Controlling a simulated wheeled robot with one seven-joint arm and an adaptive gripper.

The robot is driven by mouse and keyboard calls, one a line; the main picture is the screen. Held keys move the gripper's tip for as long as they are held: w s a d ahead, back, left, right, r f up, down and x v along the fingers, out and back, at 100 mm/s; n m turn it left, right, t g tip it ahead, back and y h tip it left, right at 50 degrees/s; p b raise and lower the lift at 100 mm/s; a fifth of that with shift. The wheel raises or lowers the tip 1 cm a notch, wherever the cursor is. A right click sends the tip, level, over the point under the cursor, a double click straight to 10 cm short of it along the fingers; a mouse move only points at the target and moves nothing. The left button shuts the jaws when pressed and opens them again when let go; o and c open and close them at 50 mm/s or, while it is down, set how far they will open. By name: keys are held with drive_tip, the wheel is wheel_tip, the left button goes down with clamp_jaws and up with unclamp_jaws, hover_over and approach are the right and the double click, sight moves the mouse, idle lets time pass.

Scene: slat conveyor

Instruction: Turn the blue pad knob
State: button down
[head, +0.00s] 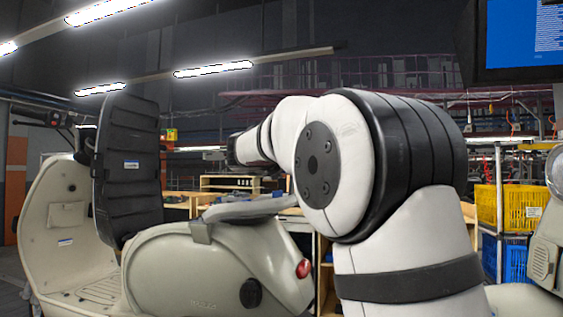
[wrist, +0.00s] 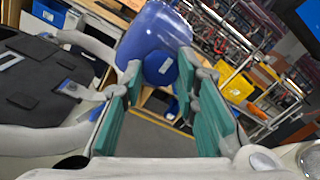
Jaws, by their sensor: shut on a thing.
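In the wrist view, a smooth, rounded blue thing with a small pale label, which I take for the blue pad knob (wrist: 150,35), stands at the top middle. My gripper (wrist: 162,70) has teal-lined fingers on the left and right of the blue thing's lower part, shut on it. The exact contact is partly hidden by the fingertips. In the head view, my arm covers the gripper, and I cannot make out the blue knob there.
A cream scooter (head: 205,270) with a black padded back (head: 128,165) stands at the left in the head view. Yellow crates (head: 510,208) sit on a rack at the right. A screen (head: 525,35) hangs top right. A black surface (wrist: 40,85) lies left in the wrist view.

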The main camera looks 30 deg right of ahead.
drive_tip(key=c, duration=1.2)
unclamp_jaws()
drive_tip(key=shift+d+r, duration=0.1)
drive_tip(key=shift+s, duration=0.1)
drive_tip(key=v, duration=1.2)
drive_tip(key=shift+w+a+f, duration=0.2)
drive_tip(key=shift+f, duration=0.05)
